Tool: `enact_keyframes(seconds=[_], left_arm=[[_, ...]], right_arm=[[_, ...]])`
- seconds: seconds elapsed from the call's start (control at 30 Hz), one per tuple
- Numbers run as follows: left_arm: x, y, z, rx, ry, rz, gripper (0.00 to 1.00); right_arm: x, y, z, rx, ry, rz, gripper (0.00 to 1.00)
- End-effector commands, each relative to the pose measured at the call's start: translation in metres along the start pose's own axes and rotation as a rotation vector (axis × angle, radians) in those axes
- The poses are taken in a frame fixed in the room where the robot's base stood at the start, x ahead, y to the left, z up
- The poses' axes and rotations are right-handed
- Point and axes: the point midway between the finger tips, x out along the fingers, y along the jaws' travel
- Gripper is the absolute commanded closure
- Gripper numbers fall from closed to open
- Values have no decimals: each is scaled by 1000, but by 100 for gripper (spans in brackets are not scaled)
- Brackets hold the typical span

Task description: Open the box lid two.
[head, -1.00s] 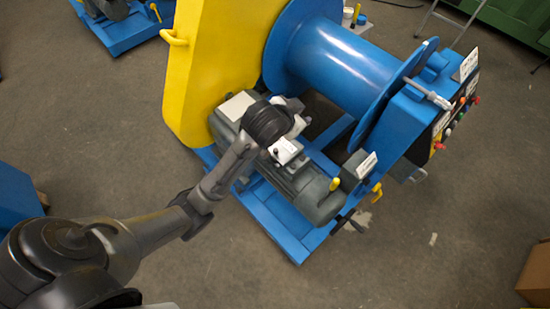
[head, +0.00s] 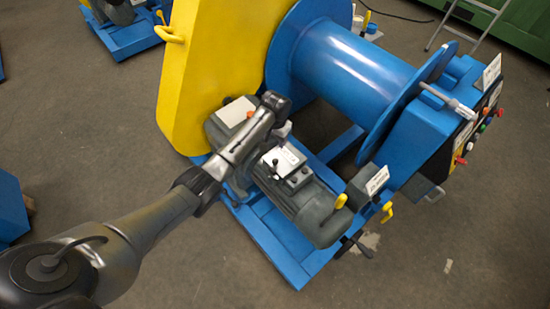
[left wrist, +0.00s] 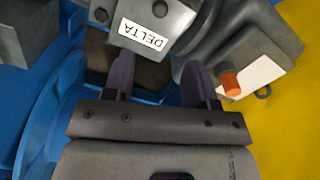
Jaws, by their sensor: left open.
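A grey motor (head: 300,195) sits on the blue frame, with a small box (head: 283,160) with a white top on it. A white plate with an orange-red knob (head: 236,111) lies on the grey housing beside the yellow guard; it also shows in the left wrist view (left wrist: 255,78). I cannot tell which part is box lid two. My left gripper (head: 282,131) is above the motor, its fingers mostly hidden in the head view. In the left wrist view its fingers (left wrist: 160,85) are apart and empty, near a grey block labelled DELTA (left wrist: 145,40). My right gripper is not in view.
A large blue drum (head: 345,75) and the yellow guard (head: 215,60) stand behind the motor. A blue control cabinet (head: 425,125) with coloured buttons is at the right. A yellow-handled lever (head: 341,201) stands at the motor's end. Floor is clear in front.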

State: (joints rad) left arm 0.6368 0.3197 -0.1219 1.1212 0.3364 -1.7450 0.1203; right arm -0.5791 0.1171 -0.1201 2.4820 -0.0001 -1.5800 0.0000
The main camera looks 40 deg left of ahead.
Motion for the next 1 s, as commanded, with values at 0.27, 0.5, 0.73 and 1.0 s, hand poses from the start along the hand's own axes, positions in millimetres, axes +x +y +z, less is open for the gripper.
enact_keyframes(seconds=[0.27,0.5,0.73,1.0], left_arm=[[53,0,1,-2,-3,-1,48],[95,0,1,-1,-2,-2,48],[121,0,0,0,1,-3,48],[131,0,0,0,2,-3,48]], right_arm=[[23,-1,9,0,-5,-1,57],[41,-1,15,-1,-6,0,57],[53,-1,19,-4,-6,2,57],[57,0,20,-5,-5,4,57]])
